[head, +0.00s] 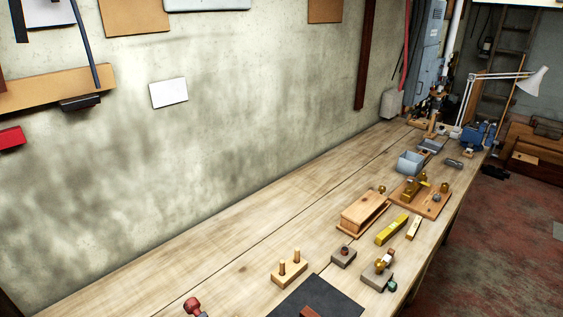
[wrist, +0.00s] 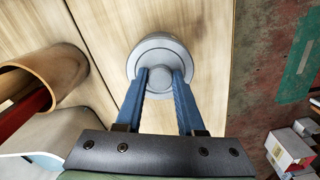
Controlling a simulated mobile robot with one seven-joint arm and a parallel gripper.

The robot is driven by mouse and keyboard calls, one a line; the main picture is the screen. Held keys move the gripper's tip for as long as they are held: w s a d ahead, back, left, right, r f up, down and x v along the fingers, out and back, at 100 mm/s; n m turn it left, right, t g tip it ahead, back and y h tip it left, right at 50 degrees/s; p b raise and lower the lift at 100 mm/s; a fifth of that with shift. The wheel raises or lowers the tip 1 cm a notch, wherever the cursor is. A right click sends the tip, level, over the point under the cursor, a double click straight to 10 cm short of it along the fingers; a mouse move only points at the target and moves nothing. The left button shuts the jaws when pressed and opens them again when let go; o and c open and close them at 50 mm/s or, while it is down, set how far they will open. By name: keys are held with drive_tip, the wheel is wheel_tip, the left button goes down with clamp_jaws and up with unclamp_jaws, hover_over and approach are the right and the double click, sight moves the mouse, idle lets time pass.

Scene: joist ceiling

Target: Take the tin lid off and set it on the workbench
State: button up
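The tin lid (wrist: 158,48) shows in the wrist view as a round grey disc with a small round knob (wrist: 160,76) in its middle, seen from above. The tin's body is hidden beneath the lid, so I cannot tell if the lid sits flush. My gripper (wrist: 160,75) has its two blue fingers on either side of the knob, with their tips against it and no clear gap. The workbench (wrist: 110,25) is the pale plank top around the lid; it also shows in the head view (head: 215,265). I cannot make out the tin or my gripper in the head view.
In the wrist view, a brown cylindrical holder (wrist: 45,75) with red things in it stands left of the lid. The bench edge and red floor (wrist: 262,60) are close on the right. In the head view, a wooden box (head: 362,212) and several tools stand along the bench; its wall side is clear.

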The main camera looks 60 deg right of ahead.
clamp_jaws()
wheel_tip(320, 180, up, 7)
drive_tip(key=p, duration=0.7)
idle(0.4)
